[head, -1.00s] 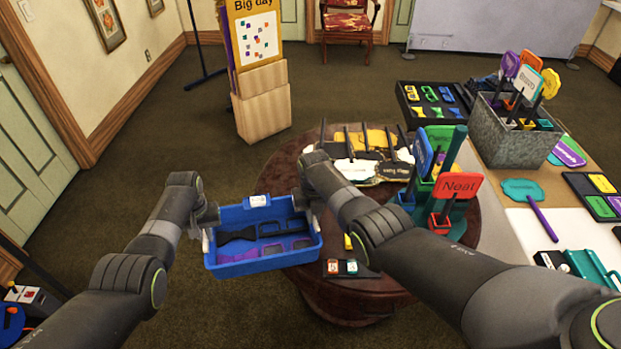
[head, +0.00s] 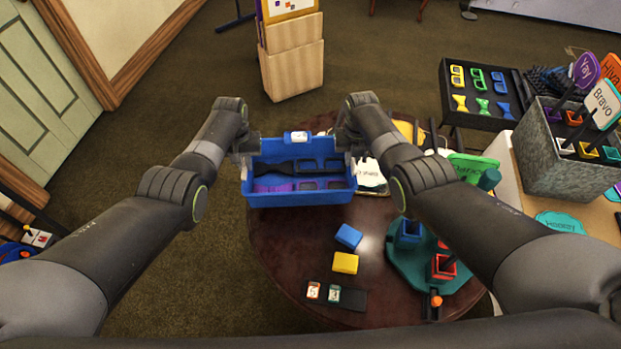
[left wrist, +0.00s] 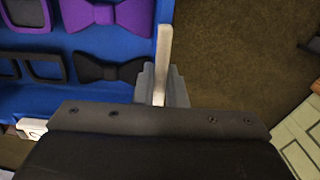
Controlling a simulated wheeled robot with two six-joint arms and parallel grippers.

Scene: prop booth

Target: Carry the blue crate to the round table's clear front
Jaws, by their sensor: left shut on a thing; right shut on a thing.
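The blue crate (head: 300,198) is held level between my two grippers in the head view, over the far left part of the round table (head: 275,255). It holds dark and purple bow ties and glasses frames. My left gripper (head: 245,165) is shut on the crate's left end wall. In the left wrist view the gripper (left wrist: 160,70) grips the edge of the crate (left wrist: 95,50), with bow ties beside it. My right gripper (head: 350,165) is shut on the crate's right end; its fingertips are partly hidden by my arm.
On the round table are a blue block (head: 348,236), a yellow block (head: 345,263), a dark strip with number tiles (head: 335,295) and a teal stand (head: 425,265) with holders. Signs lie behind the crate. A grey bin (head: 565,150) stands on the right table. The table's front left is bare.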

